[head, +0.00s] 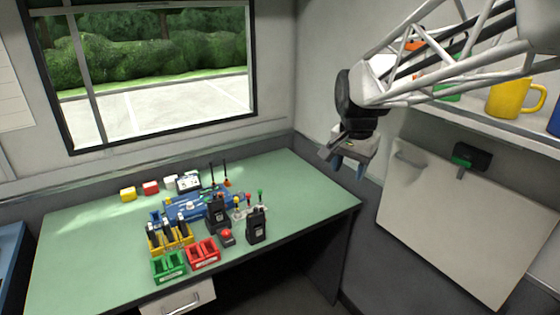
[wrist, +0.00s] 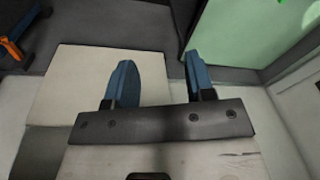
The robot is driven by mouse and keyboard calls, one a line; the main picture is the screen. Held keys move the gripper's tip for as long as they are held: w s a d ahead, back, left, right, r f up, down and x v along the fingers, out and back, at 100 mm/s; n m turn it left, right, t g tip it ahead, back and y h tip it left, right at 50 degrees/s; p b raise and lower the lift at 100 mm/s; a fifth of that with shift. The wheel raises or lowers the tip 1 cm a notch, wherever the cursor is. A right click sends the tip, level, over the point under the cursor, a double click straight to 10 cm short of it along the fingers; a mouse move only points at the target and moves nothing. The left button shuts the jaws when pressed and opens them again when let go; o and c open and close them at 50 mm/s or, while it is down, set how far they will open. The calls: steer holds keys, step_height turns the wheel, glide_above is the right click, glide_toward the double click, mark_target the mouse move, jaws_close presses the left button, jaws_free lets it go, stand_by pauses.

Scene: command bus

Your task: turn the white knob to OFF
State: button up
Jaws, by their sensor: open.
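A blue panel (head: 177,214) lies on the green desk in the head view. A small pale round part (head: 190,204) on it may be the white knob; it is too small to read its position or any OFF mark. My gripper (head: 348,168) hangs in the air above and beyond the desk's right end, well apart from the panel. Its two blue fingers are apart with nothing between them, as the wrist view also shows (wrist: 161,75). The panel and knob are not in the wrist view.
Two black radios (head: 257,226), a red button (head: 227,237), small levers with coloured tops, and green (head: 169,266) and red (head: 203,253) bins crowd the panel's front and right. The desk's right part (head: 310,190) is clear. A shelf with a yellow mug (head: 508,98) is near my arm.

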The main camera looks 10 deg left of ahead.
steer(key=w+a+f+m, duration=0.2)
steer(key=w+a+f, duration=0.1)
steer(key=w+a, duration=0.8)
steer(key=m+g, duration=0.2)
steer(key=m, duration=0.2)
glide_above(190, 203)
steer(key=shift+h, duration=0.3)
steer(key=f, duration=2.1)
steer(key=shift+a+f, duration=0.15)
steer(key=shift+a, duration=0.05)
steer(key=shift+d+f, duration=0.1)
steer(key=shift+f, duration=3.8)
steer(key=shift+c, duration=0.5)
